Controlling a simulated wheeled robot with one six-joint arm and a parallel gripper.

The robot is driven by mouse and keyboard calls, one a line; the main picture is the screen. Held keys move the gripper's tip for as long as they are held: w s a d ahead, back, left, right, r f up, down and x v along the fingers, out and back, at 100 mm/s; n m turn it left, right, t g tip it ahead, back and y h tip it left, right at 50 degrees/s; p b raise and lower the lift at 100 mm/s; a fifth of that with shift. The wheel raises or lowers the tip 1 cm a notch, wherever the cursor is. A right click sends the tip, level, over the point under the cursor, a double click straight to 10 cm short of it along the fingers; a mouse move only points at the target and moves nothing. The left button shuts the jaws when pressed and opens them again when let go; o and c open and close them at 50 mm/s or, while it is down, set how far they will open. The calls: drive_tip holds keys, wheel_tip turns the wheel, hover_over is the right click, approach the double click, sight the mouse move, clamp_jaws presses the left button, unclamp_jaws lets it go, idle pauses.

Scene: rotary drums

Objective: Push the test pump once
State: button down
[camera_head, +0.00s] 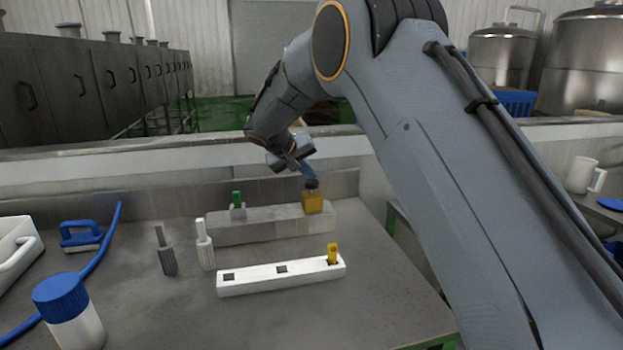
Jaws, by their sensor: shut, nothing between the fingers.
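A yellow block (313,204) with a dark round top (312,184) stands at the right end of a long grey block; it may be the test pump, but no label is readable. My gripper (309,172) points down right above the dark top, its blue fingers shut and holding nothing. Its tips look very close to the top or on it; I cannot tell whether they touch. The exact height of the top is partly hidden by the fingertips.
A green-topped piece (237,205) stands on the grey block (265,228). In front lies a white strip (250,284) with square slots, a yellow piece (332,254) in its right one. Two slim upright pieces (165,252) (205,245), a blue-capped jar (75,315) and a blue brush (82,236) stand left.

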sight(309, 182)
drive_tip(key=shift+f+b, duration=0.45)
drive_tip(key=shift+f, duration=0.1)
idle(0.4)
drive_tip(key=shift+r, duration=0.1)
drive_tip(key=shift+r+p, duration=0.4)
drive_tip(key=shift+r, duration=1.35)
drive_tip(key=shift+r, duration=0.1)
wheel_tip(309, 182, up, 5)
drive_tip(key=shift+f+p, duration=0.1)
drive_tip(key=shift+p, duration=0.8)
